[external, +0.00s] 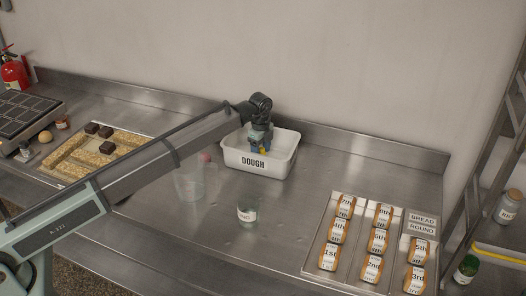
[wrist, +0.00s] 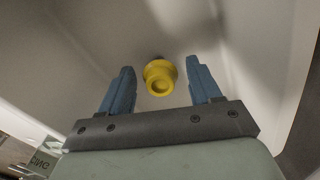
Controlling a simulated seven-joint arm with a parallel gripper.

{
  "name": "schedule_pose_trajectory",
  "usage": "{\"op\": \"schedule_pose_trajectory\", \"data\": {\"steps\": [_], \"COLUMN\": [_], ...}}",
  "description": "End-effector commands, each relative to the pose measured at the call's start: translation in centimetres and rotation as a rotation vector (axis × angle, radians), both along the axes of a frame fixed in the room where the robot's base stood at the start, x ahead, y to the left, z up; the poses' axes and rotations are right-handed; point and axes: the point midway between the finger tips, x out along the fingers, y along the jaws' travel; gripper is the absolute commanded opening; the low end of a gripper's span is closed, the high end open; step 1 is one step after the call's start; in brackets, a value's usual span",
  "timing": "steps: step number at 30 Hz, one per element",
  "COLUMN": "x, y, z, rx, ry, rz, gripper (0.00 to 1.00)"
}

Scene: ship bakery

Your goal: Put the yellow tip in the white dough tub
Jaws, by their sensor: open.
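The white dough tub (external: 232,157), labelled "DOUGH", stands on the steel counter near the wall. My gripper (external: 262,146) points down into it. In the wrist view the blue fingers of my gripper (wrist: 161,88) are spread apart. The yellow tip (wrist: 160,77) shows between them, with a gap on each side, against the pale inside of the tub (wrist: 215,30). Whether the tip rests on the tub floor is hard to tell. In the external view the gripper and the tub's front wall mostly hide it.
A clear container (external: 189,184) and a small labelled glass jar (external: 247,209) stand in front of the tub. A tray of labelled loaves (external: 343,262) lies at the right. A tray with dark blocks (external: 72,172) lies at the left. Bare counter lies right of the tub.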

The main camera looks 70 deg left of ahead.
Motion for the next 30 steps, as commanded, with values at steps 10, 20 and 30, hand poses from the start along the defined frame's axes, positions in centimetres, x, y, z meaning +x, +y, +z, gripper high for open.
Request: {"op": "schedule_pose_trajectory", "data": {"steps": [10, 20, 30], "x": [0.1, 0.1, 0.0], "y": [0.0, 0.0, 0.0], "z": [2.3, 8.4, 12.0], "rx": [0.001, 0.001, 0.0], "ry": [-0.001, -0.001, 0.0], "rz": [0.0, 0.0, 0.0], "gripper": [0.63, 0.63, 0.63]}}
